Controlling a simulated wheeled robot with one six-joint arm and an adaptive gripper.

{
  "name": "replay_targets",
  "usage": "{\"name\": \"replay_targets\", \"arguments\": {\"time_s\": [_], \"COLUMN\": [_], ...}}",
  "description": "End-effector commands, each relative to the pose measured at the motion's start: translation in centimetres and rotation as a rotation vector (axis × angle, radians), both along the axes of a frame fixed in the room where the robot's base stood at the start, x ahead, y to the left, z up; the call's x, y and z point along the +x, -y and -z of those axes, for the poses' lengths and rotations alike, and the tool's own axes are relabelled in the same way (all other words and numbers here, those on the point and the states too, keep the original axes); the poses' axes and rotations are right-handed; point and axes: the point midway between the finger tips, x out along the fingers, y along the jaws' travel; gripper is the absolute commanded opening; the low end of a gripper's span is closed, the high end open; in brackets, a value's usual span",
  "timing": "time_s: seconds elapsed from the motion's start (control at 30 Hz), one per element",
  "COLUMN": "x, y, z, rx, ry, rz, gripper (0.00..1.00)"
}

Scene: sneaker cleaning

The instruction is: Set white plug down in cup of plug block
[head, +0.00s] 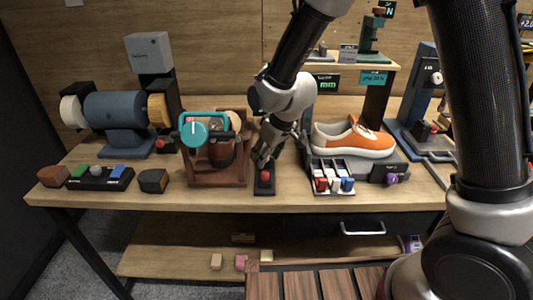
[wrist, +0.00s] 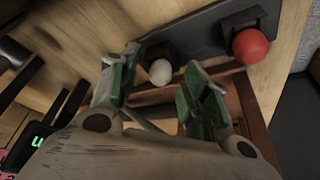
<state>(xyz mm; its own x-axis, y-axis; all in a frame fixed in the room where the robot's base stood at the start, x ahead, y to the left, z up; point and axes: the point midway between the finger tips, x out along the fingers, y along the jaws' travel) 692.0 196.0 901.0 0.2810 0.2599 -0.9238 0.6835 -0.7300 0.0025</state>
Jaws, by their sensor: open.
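The plug block (head: 264,188) is a dark narrow base on the workbench, below my gripper (head: 268,156). In the wrist view the block (wrist: 205,40) runs diagonally across the top. The white plug (wrist: 160,72) shows as a round white knob at the block's dark cup (wrist: 157,52); how deep it sits cannot be told. My open gripper (wrist: 163,62) has one green-padded finger on each side of the white plug, with visible gaps. A red plug (wrist: 250,46) stands at the block's other end, also seen in the head view (head: 265,175). The white plug is hidden in the head view.
A brown wooden stand (head: 218,178) with a teal-handled item is close left of the block. A tray of red, white and blue pieces (head: 333,188) and an orange sneaker (head: 352,138) are on the right. A bench grinder (head: 120,110) stands far left.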

Motion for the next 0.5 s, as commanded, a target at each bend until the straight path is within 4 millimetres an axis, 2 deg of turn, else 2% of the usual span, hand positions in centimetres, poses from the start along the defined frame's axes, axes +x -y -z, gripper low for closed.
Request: {"name": "replay_targets", "arguments": {"time_s": [0.17, 0.5], "x": [-0.3, -2.4], "y": [0.3, 2.2], "z": [-1.3, -8.1], "rx": [0.001, 0.003], "ry": [0.001, 0.004], "rz": [0.000, 0.000], "gripper": [0.46, 0.46]}}
